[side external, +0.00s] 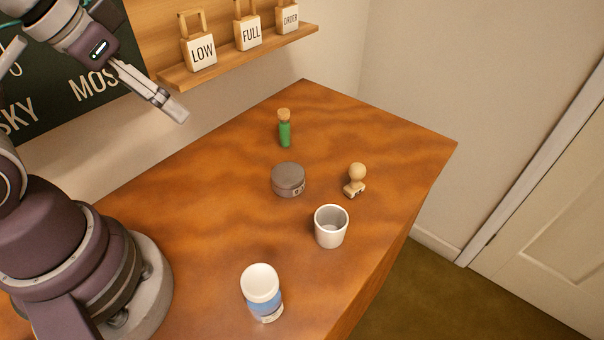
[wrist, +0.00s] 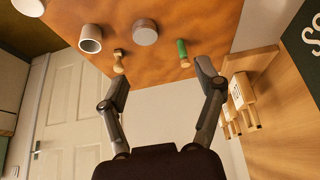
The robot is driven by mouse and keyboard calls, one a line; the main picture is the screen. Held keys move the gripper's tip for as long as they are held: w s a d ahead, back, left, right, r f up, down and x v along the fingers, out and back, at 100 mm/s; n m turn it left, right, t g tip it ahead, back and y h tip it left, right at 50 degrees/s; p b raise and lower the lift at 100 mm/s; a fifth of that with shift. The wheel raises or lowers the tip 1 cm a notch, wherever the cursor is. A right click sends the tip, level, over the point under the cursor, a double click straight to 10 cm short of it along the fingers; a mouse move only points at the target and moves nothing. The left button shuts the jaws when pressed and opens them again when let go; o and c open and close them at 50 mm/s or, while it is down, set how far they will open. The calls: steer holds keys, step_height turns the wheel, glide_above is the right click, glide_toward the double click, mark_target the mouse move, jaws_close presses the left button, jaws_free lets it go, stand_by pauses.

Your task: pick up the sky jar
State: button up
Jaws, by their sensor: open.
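The jar with a white lid and a blue band (side external: 262,292) stands upright near the front of the table in the side view. It looks like the sky jar, though no name can be read on it. In the wrist view only a white rounded part of it (wrist: 30,6) seems to show at the top left corner. My gripper (side external: 180,110) is high above the back left of the table, well away from the jar. In the wrist view my gripper (wrist: 164,82) has its two fingers spread wide with nothing between them.
On the wooden table (side external: 190,215) are a white cup (side external: 331,228), a grey round tin (side external: 288,180), a wooden stamp (side external: 356,180) and a corked green vial (side external: 285,130). A shelf (side external: 240,55) with labelled blocks is on the wall near my gripper.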

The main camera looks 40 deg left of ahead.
steer(key=shift+o, duration=0.6)
steer(key=m+g, duration=0.5)
steer(key=m, duration=1.2)
glide_above(260, 281)
steer(key=f, duration=0.7)
steer(key=shift+w+a+f, duration=0.2)
steer(key=shift+w+a, duration=0.1)
steer(key=shift+a, duration=0.05)
steer(key=shift+m+g, duration=0.3)
steer(key=shift+m, duration=0.2)
steer(key=f, duration=1.1)
steer(key=shift+s+d, duration=0.25)
steer(key=shift+r, duration=0.1)
steer(key=c, duration=1.3)
